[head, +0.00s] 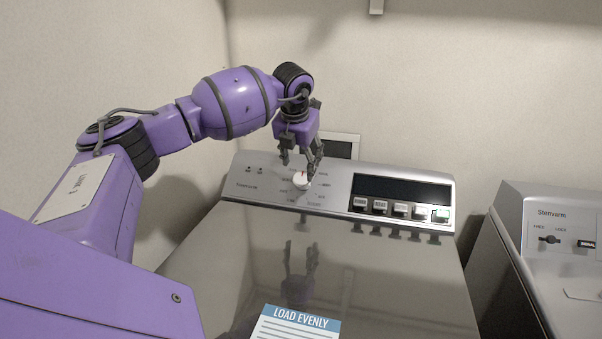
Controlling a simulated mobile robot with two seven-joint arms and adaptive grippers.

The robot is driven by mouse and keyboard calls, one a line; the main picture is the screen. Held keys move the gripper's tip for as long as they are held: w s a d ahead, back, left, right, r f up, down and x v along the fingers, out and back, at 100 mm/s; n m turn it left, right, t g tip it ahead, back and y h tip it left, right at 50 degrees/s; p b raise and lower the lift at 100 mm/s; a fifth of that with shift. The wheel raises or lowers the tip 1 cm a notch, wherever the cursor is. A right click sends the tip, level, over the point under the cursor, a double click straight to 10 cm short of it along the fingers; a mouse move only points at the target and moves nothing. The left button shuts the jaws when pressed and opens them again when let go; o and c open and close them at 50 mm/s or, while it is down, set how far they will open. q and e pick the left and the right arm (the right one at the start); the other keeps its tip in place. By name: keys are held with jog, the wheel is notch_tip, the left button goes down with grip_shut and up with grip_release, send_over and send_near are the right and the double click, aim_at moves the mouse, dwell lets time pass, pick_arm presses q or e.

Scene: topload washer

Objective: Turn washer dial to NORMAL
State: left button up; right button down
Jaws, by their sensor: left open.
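The washer dial (301,181) is a round white knob with a red mark near its top, on the left part of the washer's control panel (335,202). Small setting labels ring the dial; they are too small to read, so I cannot tell which one is NORMAL or which one the mark points at. My left gripper (301,168) is open, fingers pointing down, right at the dial's upper edge. My right gripper is not in view.
A dark display (402,188) and a row of several buttons (400,210) sit right of the dial. The glossy lid (400,285) bears a "LOAD EVENLY" label (297,325). A second machine (550,225) stands at the right. The wall is close behind the panel.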

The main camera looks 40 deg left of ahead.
aim_at(302, 175)
pick_arm(q)
jog(key=x, duration=0.6)
jog(key=c, duration=1.1)
jog(key=shift+w+d+r+m+y, duration=0.1)
jog(key=shift+m+y, duration=0.15)
jog(key=shift+m, duration=0.6)
jog(key=shift+r+m+y, duration=0.1)
jog(key=shift+m+y, duration=0.15)
jog(key=shift+m, duration=0.6)
jog(key=shift+m+y, duration=0.6)
jog(key=shift+m, duration=1.3)
jog(key=shift+w, duration=0.1)
jog(key=shift+r, duration=0.1)
jog(key=o, duration=1)
jog(key=shift+o, duration=0.5)
